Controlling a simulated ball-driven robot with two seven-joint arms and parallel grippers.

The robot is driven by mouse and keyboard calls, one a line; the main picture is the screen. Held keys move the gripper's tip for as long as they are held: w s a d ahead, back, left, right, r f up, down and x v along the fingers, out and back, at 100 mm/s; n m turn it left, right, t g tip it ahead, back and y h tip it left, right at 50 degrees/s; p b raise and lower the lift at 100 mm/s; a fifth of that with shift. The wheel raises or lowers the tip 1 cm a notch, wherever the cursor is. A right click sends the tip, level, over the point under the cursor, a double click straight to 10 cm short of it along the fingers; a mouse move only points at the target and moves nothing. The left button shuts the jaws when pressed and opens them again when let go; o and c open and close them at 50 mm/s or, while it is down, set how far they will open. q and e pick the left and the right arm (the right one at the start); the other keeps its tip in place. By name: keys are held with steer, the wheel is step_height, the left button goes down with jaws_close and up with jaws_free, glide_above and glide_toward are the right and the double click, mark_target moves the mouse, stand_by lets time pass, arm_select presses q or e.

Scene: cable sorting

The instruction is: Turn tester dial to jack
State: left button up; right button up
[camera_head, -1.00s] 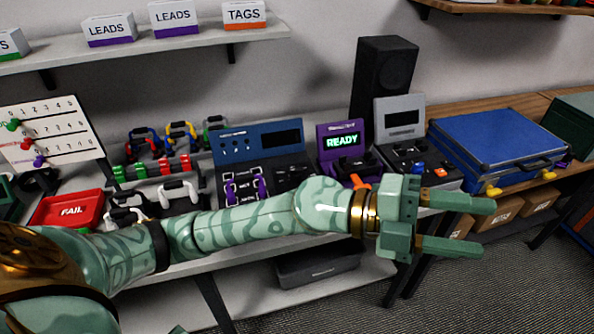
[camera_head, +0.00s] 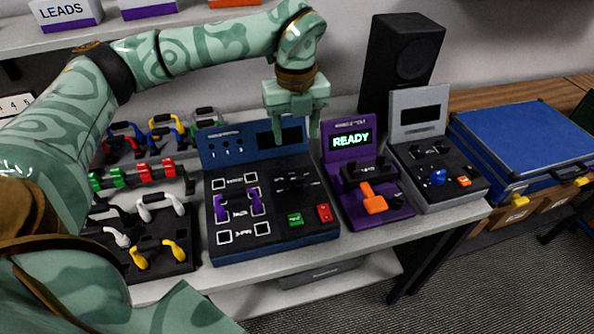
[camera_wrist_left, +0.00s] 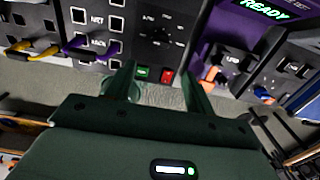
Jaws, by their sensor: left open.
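The tester (camera_head: 208,190) is a blue and black unit on the bench, with a dark screen on its upright back and sockets on its left side. Its black dial (camera_head: 294,183) sits right of the sockets, ringed by small labels I cannot read. It also shows in the left wrist view (camera_wrist_left: 161,36), beyond the fingertips. My left gripper (camera_head: 295,136) points down above the tester, in front of its screen. It is open and empty, and apart from the dial. In the left wrist view its fingers (camera_wrist_left: 158,82) frame a green and a red button. My right gripper is out of view.
A purple unit (camera_head: 349,139) reading READY, with an orange connector (camera_head: 374,204), stands right of the tester. A grey unit (camera_head: 418,112), a black speaker (camera_head: 403,62) and a blue case (camera_head: 522,140) are farther right. Coloured cable racks (camera_head: 140,175) stand left. A shelf hangs above.

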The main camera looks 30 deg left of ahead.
arm_select(q)
steer(key=b, duration=0.1)
glide_above(297, 178)
step_height(297, 178, down, 5)
step_height(297, 178, down, 8)
steer(key=shift+f+b, duration=0.25)
steer(key=shift+b, duration=0.75)
steer(key=shift+f, duration=0.45)
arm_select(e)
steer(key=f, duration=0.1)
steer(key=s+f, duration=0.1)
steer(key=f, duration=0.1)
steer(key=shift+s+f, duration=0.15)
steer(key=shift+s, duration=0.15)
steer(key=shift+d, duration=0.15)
arm_select(q)
steer(key=c, duration=1)
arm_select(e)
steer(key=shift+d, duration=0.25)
